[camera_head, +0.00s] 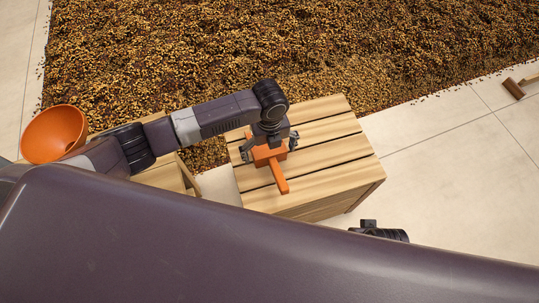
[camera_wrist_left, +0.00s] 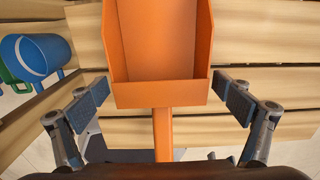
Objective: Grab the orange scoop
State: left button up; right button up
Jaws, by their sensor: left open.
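The orange scoop (camera_head: 279,181) lies on the slatted wooden crate (camera_head: 330,150), its handle pointing to the bottom of the head view. In the left wrist view the scoop (camera_wrist_left: 160,45) fills the upper middle, with its tray empty and its handle running down between the fingers. My left gripper (camera_head: 269,146) is directly over the scoop and hides part of its tray. In the wrist view its fingers (camera_wrist_left: 163,102) are open, one on each side of the scoop, with a visible gap on both sides. My right gripper is not in view.
A wide bed of brown beans (camera_head: 290,45) covers the floor behind the crate. An orange bowl (camera_head: 52,135) is at the left. A blue container (camera_wrist_left: 40,55) shows in the wrist view. A wooden-handled tool (camera_head: 516,88) lies at far right. Pale floor (camera_head: 450,180) right of the crate is clear.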

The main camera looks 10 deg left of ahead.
pick_arm(q)
jog(key=shift+f, duration=0.2)
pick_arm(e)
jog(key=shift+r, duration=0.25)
pick_arm(q)
jog(key=shift+c, duration=0.3)
jog(key=c, duration=1.3)
jog(key=shift+r, duration=0.2)
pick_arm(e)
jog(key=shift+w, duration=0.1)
pick_arm(q)
jog(key=shift+r, duration=0.2)
notch_tip(320, 180, up, 9)
jog(key=p, duration=0.2)
jog(key=shift+r+p, duration=0.15)
jog(key=shift+p, duration=0.2)
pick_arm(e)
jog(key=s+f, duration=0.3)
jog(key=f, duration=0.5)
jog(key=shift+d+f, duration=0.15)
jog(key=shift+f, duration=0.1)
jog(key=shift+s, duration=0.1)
